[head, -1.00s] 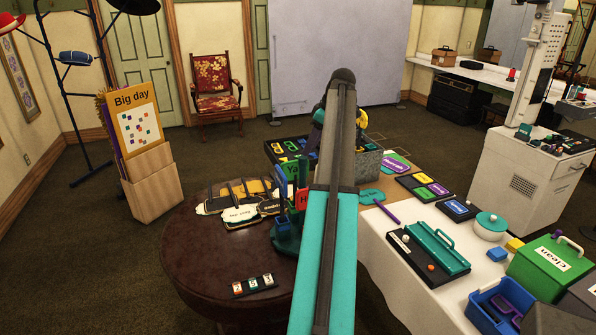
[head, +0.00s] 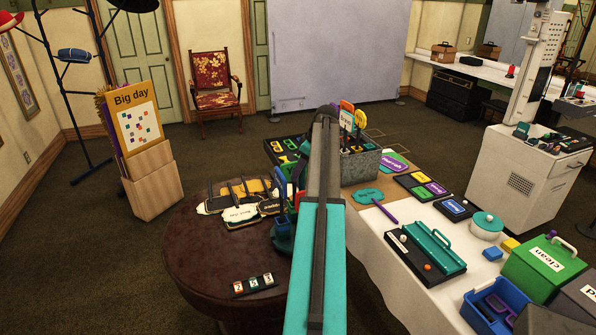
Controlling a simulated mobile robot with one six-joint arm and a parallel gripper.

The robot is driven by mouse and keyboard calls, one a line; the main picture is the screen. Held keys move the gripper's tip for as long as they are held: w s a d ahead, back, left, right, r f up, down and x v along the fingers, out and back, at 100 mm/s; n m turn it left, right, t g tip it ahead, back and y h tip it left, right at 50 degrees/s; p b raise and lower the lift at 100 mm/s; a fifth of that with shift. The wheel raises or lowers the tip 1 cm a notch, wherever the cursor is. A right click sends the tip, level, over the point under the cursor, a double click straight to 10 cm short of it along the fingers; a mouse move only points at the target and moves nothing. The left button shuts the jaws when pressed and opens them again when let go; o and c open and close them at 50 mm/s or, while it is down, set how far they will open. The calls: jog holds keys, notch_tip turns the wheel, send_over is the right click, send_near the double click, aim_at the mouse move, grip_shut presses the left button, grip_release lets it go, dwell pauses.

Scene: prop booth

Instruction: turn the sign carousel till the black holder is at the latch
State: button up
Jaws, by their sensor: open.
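The sign carousel (head: 282,239) stands at the right side of the round dark table, in the head view. A bit of red shows beside the holder at the arm's edge. My arm covers the rest of the carousel. I cannot make out the black holder or the latch. My gripper is hidden behind my arm, so its place relative to the carousel cannot be told.
Flat signs (head: 235,214) lie behind on the round table (head: 205,275), and a small numbered strip (head: 254,285) lies in front. A metal bin of signs (head: 361,166) stands behind my arm. The white-covered table (head: 385,257) at right holds a teal-lidded tray (head: 427,249) and boxes.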

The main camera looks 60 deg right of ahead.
jog(key=shift+w+f, duration=0.25)
jog(key=shift+f, duration=0.3)
jog(key=shift+a, duration=0.1)
grip_shut()
